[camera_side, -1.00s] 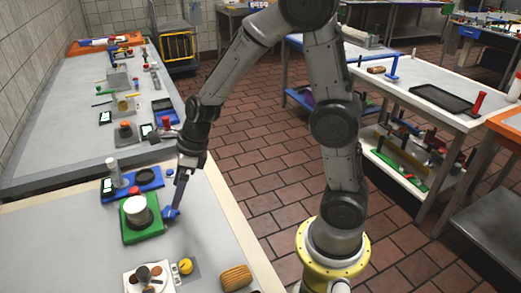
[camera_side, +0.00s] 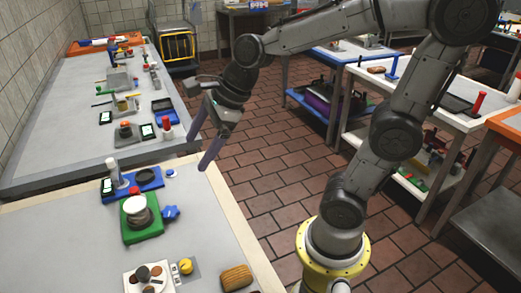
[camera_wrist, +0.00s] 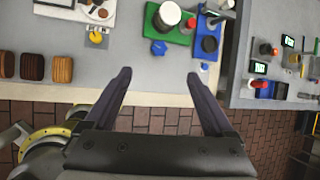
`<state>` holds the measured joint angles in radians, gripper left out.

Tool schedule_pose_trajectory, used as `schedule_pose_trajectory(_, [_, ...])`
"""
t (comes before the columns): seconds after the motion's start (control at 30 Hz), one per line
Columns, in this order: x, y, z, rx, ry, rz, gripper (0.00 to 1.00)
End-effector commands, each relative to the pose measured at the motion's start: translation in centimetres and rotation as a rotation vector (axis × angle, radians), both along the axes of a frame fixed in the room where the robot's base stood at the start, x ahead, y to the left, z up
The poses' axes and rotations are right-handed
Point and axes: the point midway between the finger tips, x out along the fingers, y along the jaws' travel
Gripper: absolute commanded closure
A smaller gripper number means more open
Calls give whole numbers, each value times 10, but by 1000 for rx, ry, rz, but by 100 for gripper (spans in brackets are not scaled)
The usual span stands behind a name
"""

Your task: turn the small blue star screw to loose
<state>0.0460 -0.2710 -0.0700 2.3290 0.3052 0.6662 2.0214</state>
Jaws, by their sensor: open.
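The small blue star screw (camera_side: 171,213) sits at the right side of the green base (camera_side: 130,236), which carries a round white-topped part (camera_side: 135,205). In the wrist view the screw (camera_wrist: 159,47) is at the edge of the green base (camera_wrist: 180,38), beyond my fingertips. My gripper (camera_side: 203,160) is open and empty, raised above and to the right of the screw, clear of it. In the wrist view my gripper (camera_wrist: 157,75) shows both fingers wide apart with nothing between them. How far the screw is turned cannot be told.
A blue tray (camera_side: 150,180) stands behind the green base, with a small blue-and-white knob (camera_side: 171,173) beside it. A yellow knob (camera_side: 185,267), a white plate with round pieces (camera_side: 130,283) and a ridged tan block (camera_side: 236,277) are in front. The bench's right edge is close.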

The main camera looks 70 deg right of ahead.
Motion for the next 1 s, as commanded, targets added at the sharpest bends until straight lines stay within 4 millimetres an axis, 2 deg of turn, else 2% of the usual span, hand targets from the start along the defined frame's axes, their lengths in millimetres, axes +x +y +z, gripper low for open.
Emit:
schedule_pose_trajectory(0.3, [-41,-1,15,-239,-107,348,12])
schedule_pose_trajectory(1.0, [-103,-12,11,-754,-203,1089,12])
